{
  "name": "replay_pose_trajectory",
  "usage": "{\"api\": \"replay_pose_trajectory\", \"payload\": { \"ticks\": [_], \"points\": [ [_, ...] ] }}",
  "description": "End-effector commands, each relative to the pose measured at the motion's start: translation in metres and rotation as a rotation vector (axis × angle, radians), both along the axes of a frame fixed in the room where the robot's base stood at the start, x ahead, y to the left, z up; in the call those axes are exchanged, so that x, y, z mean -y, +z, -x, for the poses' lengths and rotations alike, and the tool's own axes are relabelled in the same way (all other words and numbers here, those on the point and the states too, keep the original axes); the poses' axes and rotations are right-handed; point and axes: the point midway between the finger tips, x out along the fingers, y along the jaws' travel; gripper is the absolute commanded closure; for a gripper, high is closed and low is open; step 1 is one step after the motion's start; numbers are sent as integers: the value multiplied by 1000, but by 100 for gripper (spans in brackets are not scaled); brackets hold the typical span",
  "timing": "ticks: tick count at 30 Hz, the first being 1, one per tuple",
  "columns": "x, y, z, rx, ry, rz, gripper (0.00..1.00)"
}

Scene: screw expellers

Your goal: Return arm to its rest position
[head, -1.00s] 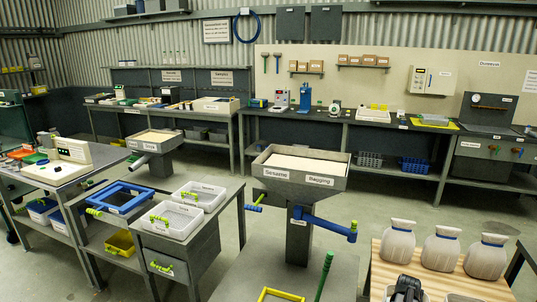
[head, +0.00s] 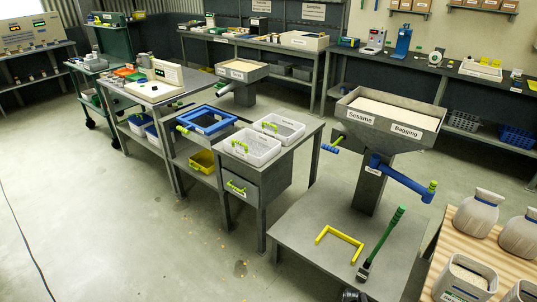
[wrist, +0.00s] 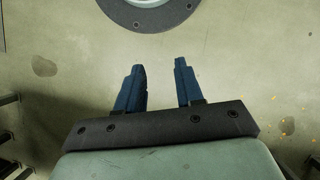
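My gripper (wrist: 160,85) shows in the wrist view with its two blue fingers apart and nothing between them. It hangs over bare, stained concrete floor (wrist: 75,40). A round dark ring with a pale centre (wrist: 150,18), probably part of my own body, lies beyond the fingertips at the top of the wrist view. In the head view, a small dark piece at the bottom edge may be part of my arm; the gripper itself cannot be made out there.
In the head view, the Sesame bagging hopper (head: 372,124) stands on a grey stand with a yellow bracket (head: 340,238) and a green-handled tool (head: 382,240). A pallet with white sacks (head: 477,213) is at right. Benches line the back. The floor at left (head: 90,225) is clear.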

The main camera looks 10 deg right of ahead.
Motion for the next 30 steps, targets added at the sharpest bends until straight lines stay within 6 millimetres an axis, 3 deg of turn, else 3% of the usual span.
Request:
{"api": "replay_pose_trajectory", "payload": {
  "ticks": [1, 6, 15, 22, 30],
  "points": [
    [-16, -5, 10, -22, 37, -10, 64],
    [-55, -19, 36, -82, 141, -30, 64],
    [-103, -37, 75, -166, 317, -44, 64],
    [-120, -39, 80, -179, 396, -40, 64],
    [-121, -39, 80, -179, 400, -40, 64]
  ]
}}
